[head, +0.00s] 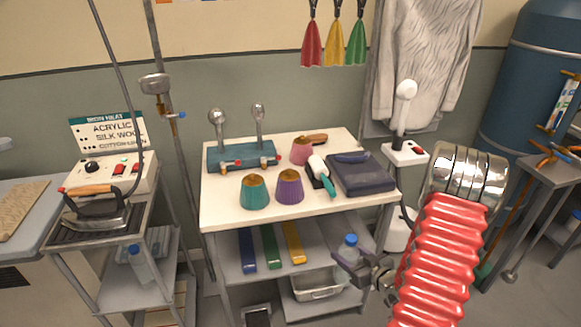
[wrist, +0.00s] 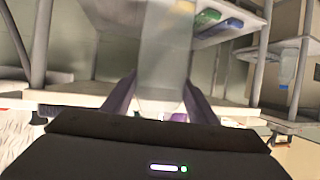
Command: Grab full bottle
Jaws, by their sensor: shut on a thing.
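A clear bottle with a blue cap (head: 348,246) is at the right end of the cart's lower shelf in the head view. My gripper (head: 362,270) is shut on it, and the jaws cover its lower part. In the wrist view the pale, translucent bottle (wrist: 166,45) stands between the two fingers of my gripper (wrist: 160,97). How full it is cannot be told. A second clear bottle (head: 140,263) stands on the lower shelf of the left stand, and a bottle (wrist: 287,68) also shows at the right of the wrist view.
A metal tray (head: 318,289) sits below. An iron (head: 95,212) is on the left stand. A white steamer stands behind my arm.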

